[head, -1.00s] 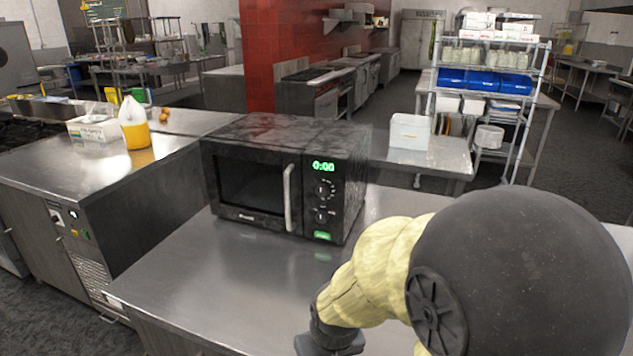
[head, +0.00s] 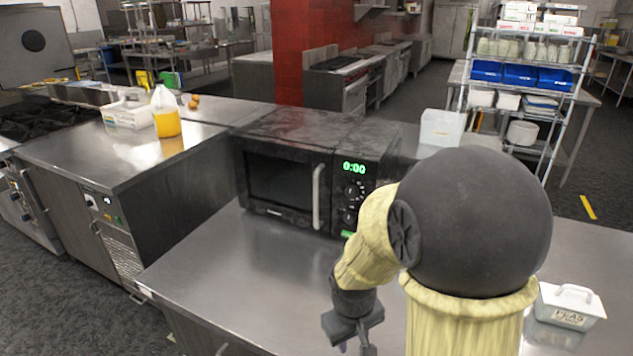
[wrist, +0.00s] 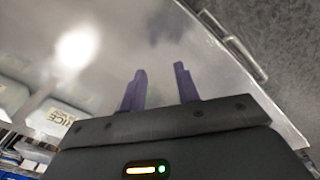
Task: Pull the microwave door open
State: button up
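The black microwave (head: 290,175) stands on the steel counter, its display reading 0:00. Its door (head: 280,182) looks closed, with a pale vertical handle (head: 317,196) at the door's right edge. My gripper (head: 356,348) is in front of and below the microwave, near the bottom of the head view, apart from the handle. In the wrist view its two purple fingers (wrist: 160,90) stand apart with nothing between them, over the steel surface. The microwave does not show in the wrist view. My arm covers part of the area right of the microwave.
A lidded white container (head: 569,305) sits on the steel counter (head: 225,270) at the right. A side counter to the left holds a jug of orange liquid (head: 166,112) and a white box (head: 128,113). A wire shelf (head: 530,75) stands behind. The counter before the microwave is clear.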

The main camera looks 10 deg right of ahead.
jog(key=w+r+n+h+p, duration=0.1)
jog(key=w+n+p, duration=0.1)
jog(key=p, duration=0.1)
jog(key=w+n+g+h+p, duration=0.1)
jog(key=w+n+h+p, duration=0.1)
jog(key=w+n, duration=0.1)
jog(key=w+r+n+h+p, duration=0.1)
jog(key=w+n+h+p, duration=0.1)
jog(key=w+p, duration=0.1)
jog(key=shift+w+d+r+p, duration=0.25)
jog(key=shift+d+r+p, duration=0.05)
jog(key=shift+r, duration=0.05)
jog(key=w+a+r+n+t+h+p, duration=0.3)
jog(key=w+a+r+n+t+p, duration=0.1)
jog(key=w+a+n+t+p, duration=0.2)
jog(key=w+a+r+n+t+h+p, duration=0.4)
jog(key=w+a+r+n+t+p, duration=0.1)
jog(key=w+n, duration=0.5)
jog(key=w+a+t+p, duration=0.1)
jog(key=a+p, duration=0.1)
jog(key=shift+w+a+r+n+p, duration=0.15)
jog(key=shift+a+r+n+p, duration=0.15)
jog(key=shift+a+n, duration=0.1)
jog(key=shift+w+d, duration=0.1)
jog(key=p+x, duration=0.7)
jog(key=x, duration=1)
jog(key=shift+d, duration=0.15)
jog(key=shift+r, duration=0.15)
jog(key=shift+c, duration=0.4)
grip_shut()
